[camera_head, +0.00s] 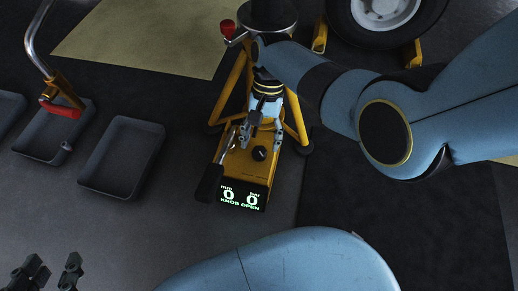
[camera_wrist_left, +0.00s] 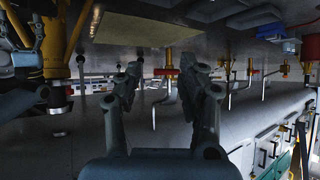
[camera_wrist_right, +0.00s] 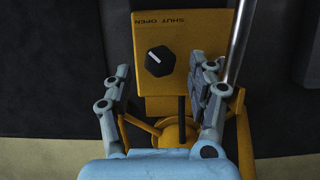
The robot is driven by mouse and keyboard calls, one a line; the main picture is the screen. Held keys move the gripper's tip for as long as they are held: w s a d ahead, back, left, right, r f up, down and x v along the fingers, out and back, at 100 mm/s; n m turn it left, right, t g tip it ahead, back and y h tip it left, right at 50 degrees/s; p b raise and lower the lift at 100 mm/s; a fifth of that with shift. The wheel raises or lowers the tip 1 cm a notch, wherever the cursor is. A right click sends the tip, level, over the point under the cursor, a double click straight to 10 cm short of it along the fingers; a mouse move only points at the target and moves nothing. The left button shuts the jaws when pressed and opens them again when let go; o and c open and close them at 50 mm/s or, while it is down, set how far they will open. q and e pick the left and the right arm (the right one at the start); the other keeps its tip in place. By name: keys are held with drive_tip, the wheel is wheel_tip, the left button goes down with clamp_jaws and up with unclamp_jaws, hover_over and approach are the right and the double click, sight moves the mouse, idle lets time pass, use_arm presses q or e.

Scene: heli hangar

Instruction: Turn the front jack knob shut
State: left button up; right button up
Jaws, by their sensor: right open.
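The front jack (camera_head: 240,165) is a yellow tripod jack with a low yellow pump block. Its black round knob (camera_head: 260,153) sits on top of the block, and the display (camera_head: 240,197) reads 0 mm, 0 bar, KNOB OPEN. In the right wrist view the knob (camera_wrist_right: 159,61) has a white pointer line, beside the words SHUT and OPEN. My right gripper (camera_head: 262,130) is open above the block, just behind the knob; its fingers (camera_wrist_right: 162,82) show on both sides below the knob, apart from it. My left gripper (camera_head: 52,270) is open and empty at the lower left, also seen in its wrist view (camera_wrist_left: 150,75).
A black-gripped pump lever (camera_head: 209,182) stands along the block's left side. Grey trays (camera_head: 122,157) lie to the left, with a red-handled tool (camera_head: 62,110) over one. An aircraft wheel (camera_head: 385,15) stands at the back right between yellow chocks.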

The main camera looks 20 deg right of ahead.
sight(260, 151)
drive_tip(key=b+x, duration=0.1)
drive_tip(key=x, duration=0.2)
use_arm(q)
drive_tip(key=w+d+r+t, duration=0.1)
drive_tip(key=w+r+t, duration=0.3)
drive_tip(key=w+r, duration=0.2)
drive_tip(key=shift+r+m+t+h, duration=0.3)
drive_tip(key=shift+r+t+h, duration=0.1)
use_arm(e)
drive_tip(key=shift+c, duration=1.7)
use_arm(q)
drive_tip(key=shift+s+a+f, duration=0.1)
drive_tip(key=shift+s+a, duration=0.1)
use_arm(e)
drive_tip(key=c, duration=0.8)
